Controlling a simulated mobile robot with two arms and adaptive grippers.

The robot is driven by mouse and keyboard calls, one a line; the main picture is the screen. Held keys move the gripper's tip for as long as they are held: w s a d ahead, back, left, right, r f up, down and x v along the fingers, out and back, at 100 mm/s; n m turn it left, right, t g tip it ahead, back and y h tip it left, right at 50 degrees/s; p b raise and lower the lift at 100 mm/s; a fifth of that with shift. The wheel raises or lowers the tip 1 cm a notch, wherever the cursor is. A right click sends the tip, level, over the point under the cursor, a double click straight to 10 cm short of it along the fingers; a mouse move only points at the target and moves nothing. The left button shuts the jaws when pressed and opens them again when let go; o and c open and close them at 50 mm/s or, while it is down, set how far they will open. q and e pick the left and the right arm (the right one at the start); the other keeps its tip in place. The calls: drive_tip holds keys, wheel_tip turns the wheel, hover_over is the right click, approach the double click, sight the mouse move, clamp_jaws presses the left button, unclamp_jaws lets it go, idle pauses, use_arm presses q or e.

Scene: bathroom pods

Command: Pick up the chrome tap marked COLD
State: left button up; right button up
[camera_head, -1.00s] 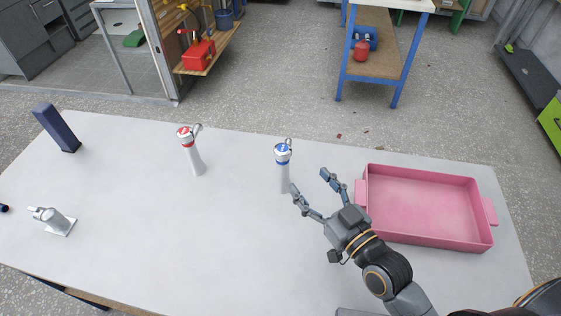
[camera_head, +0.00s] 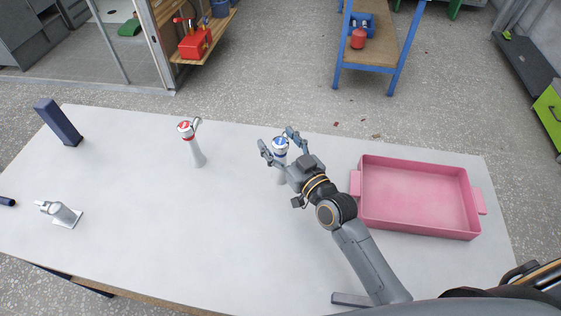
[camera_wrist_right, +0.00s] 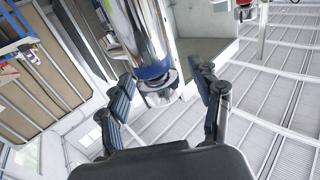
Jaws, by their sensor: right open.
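The chrome tap with a blue ring and blue top mark (camera_head: 280,146) stands upright on the grey table; its COLD lettering is too small to read. My right gripper (camera_head: 276,139) is open, with one finger on each side of this tap's head. In the right wrist view the tap's chrome body and blue ring (camera_wrist_right: 152,71) show between the two spread fingers (camera_wrist_right: 163,98); I see no clear contact. The palm and fingers hide part of the tap's lower body in the head view. A similar tap with a red ring (camera_head: 187,131) stands upright to the left. My left gripper is not in view.
A pink tray (camera_head: 420,232) with handles lies empty on the right of the table (camera_head: 150,240). The table between the red-ringed tap and my right arm is clear.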

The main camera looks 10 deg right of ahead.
drive_tip(key=shift+s, duration=0.1)
clamp_jaws()
drive_tip(key=shift+r, duration=0.15)
